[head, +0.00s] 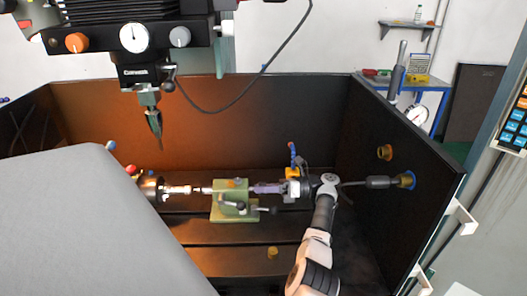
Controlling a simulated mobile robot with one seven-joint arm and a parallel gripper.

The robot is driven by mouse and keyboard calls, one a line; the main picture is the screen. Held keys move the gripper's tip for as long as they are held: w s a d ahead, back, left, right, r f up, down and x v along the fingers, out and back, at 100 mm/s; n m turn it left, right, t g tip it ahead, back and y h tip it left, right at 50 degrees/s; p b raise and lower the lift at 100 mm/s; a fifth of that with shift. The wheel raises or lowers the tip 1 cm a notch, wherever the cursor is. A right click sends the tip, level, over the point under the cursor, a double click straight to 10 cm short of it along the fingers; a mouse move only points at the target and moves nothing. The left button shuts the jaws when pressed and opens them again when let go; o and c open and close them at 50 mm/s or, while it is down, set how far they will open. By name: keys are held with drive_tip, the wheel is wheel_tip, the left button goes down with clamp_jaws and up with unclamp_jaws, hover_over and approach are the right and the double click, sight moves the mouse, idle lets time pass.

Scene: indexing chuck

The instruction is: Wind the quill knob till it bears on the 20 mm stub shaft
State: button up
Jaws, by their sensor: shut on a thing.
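My arm reaches up from the bottom right of the head view and bends left at its wrist. My gripper (291,188) is at the right end of the tailstock line, small and partly hidden by my own wrist. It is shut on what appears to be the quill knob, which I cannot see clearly. A purple-grey quill part (268,188) runs left from it towards a green block (232,205) with a dark lever. Left of the block, a bright stub shaft (178,190) sits in a dark chuck (151,188). I cannot tell whether the quill touches the shaft.
A machine head with a pointed tool (154,120) hangs above left. A blue-topped nozzle (293,155) stands behind my gripper. A dark cylinder (378,182) projects from the right enclosure wall (400,150). A large grey panel (80,230) covers the lower left.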

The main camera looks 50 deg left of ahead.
drive_tip(key=shift+m, duration=1)
drive_tip(key=o, duration=1)
drive_tip(key=shift+c, duration=0.2)
drive_tip(key=b+v, duration=0.3)
drive_tip(key=v, duration=0.4)
drive_tip(key=shift+w+d+b, duration=0.2)
drive_tip(key=shift+w+b, duration=0.05)
drive_tip(key=shift+b, duration=0.15)
